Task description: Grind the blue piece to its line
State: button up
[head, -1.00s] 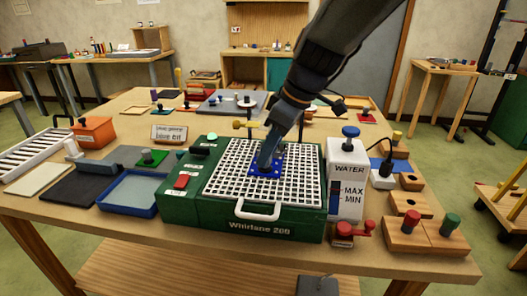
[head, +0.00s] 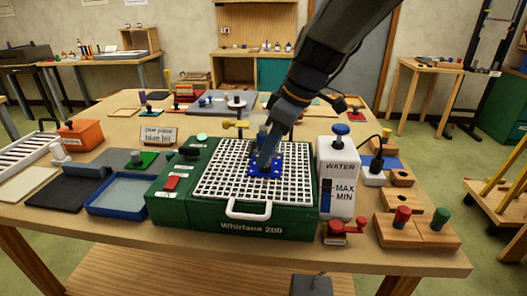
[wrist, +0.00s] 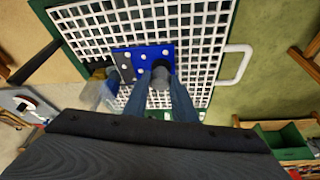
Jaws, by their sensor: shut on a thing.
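The blue piece (head: 258,170) is a flat blue plate with white dots. It lies on, or just above, the white grid (head: 222,180) of the green grinder marked Whirlane 200 (head: 170,208). My gripper (head: 266,158) is shut on it from above. In the wrist view the blue piece (wrist: 138,60) shows between and ahead of my fingers (wrist: 165,92), with a dark grey knob-like part between the fingertips. I cannot make out the line on the piece.
A white WATER tank (head: 338,178) with MAX and MIN marks stands right of the grinder. A red button (head: 172,183) and a green button (head: 202,137) sit on its left side. A blue tray (head: 122,192) lies to the left. Wooden blocks with knobs (head: 418,230) stand at the right.

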aim_at(251, 169)
jog(key=shift+d, duration=0.5)
jog(key=shift+a, duration=0.15)
jog(key=shift+w+a, duration=0.15)
jog(key=shift+a, duration=1.1)
jog(key=shift+a, duration=0.1)
jog(key=shift+w+a, duration=0.25)
jog(key=shift+a, duration=0.8)
jog(key=shift+s, duration=0.1)
jog(key=shift+s+a, duration=0.15)
jog(key=shift+s, duration=0.8)
jog(key=shift+s+a, duration=0.1)
jog(key=shift+s, duration=0.85)
